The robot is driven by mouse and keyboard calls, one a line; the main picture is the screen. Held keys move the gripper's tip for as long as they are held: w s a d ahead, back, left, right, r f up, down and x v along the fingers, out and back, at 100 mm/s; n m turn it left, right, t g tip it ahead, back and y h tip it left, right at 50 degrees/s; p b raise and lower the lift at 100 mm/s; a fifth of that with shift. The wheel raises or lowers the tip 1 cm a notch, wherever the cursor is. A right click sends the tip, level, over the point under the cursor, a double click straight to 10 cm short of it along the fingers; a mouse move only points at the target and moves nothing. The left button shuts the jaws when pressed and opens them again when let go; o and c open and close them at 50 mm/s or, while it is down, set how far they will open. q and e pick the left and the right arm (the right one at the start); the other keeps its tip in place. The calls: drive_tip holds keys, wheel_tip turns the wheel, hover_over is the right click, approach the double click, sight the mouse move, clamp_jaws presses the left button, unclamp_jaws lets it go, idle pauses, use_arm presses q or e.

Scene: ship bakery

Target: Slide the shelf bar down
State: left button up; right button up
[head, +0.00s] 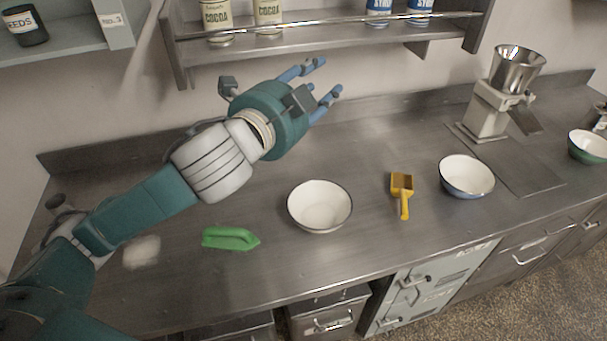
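The shelf bar (325,22) is a thin metal rail running across the front of the wall shelf (320,40) at the top of the head view. It passes in front of the tins and looks raised above the shelf board. My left gripper (322,80) is open and empty, with its blue fingers apart. In the picture it is below the shelf, over the back of the counter, and apart from the bar. My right gripper does not show.
Cocoa tins (268,18) and blue tins (419,10) stand on the shelf.

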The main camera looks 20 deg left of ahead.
use_arm(q)
drive_tip(key=s+f+n+g, duration=0.2)
drive_tip(key=f+n, duration=0.1)
drive_tip(key=f, duration=0.5)
drive_tip(key=s+f+n+g+y, duration=0.1)
drive_tip(key=s+f+n+g, duration=0.1)
drive_tip(key=f, duration=0.7)
drive_tip(key=shift+s+a+f+n, duration=0.2)
drive_tip(key=shift+s+a+n, duration=0.15)
drive_tip(key=shift+s+n, duration=0.25)
drive_tip(key=shift+s, duration=0.15)
